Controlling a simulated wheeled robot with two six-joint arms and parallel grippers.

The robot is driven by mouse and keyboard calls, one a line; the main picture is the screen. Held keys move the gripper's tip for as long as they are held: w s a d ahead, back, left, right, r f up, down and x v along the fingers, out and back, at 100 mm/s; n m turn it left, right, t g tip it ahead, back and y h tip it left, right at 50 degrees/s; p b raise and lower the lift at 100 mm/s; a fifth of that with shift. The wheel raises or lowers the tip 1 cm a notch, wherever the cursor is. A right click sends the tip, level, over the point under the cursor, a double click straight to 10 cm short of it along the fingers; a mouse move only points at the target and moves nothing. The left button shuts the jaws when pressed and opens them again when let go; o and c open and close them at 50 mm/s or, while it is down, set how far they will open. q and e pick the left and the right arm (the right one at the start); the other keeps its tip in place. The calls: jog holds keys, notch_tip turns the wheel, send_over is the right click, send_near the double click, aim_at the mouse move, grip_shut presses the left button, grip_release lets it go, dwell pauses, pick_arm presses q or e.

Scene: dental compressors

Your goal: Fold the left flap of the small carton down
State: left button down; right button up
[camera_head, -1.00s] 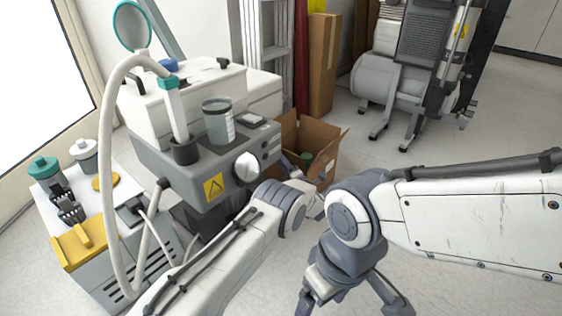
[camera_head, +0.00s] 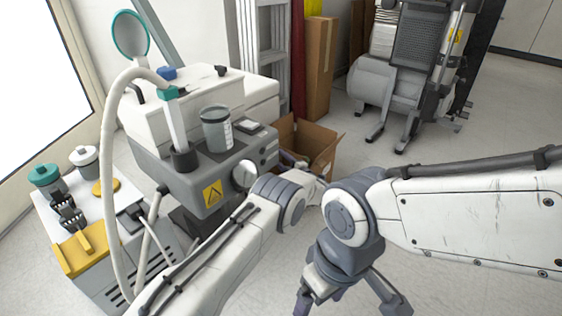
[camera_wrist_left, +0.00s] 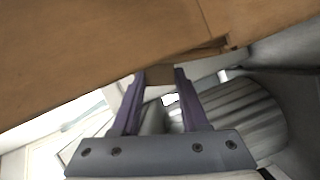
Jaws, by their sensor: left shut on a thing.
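The small brown carton (camera_head: 322,138) stands open on the floor behind my left wrist in the head view. Its back and right walls show; its left side and lower front are largely hidden by my arm and the grey machine. My left gripper (camera_head: 291,159) is at the carton's left side, mostly hidden there. In the left wrist view, its two purple fingers (camera_wrist_left: 163,76) are shut on a piece of brown cardboard, which looks like a carton flap (camera_wrist_left: 158,75). A wide cardboard face (camera_wrist_left: 110,50) fills the top of that view. My right gripper is low in the head view, its tips unclear.
A grey and white dental machine (camera_head: 200,165) with a cup (camera_head: 216,128) and hose stands close left of the carton. A tall cardboard box (camera_head: 320,68) and ladder (camera_head: 263,50) stand behind. A compressor (camera_head: 385,85) is at the back right. Floor right of the carton is clear.

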pick_arm(q)
jog(key=shift+w, duration=0.1)
dwell(0.5)
jog(key=c, duration=0.7)
grip_release()
jog(key=shift+s+d+r+p, duration=0.2)
jog(key=shift+s+d+p, duration=0.2)
jog(key=shift+p, duration=0.1)
jog(key=shift+p+v, duration=3.05)
jog(key=shift+v, duration=1.65)
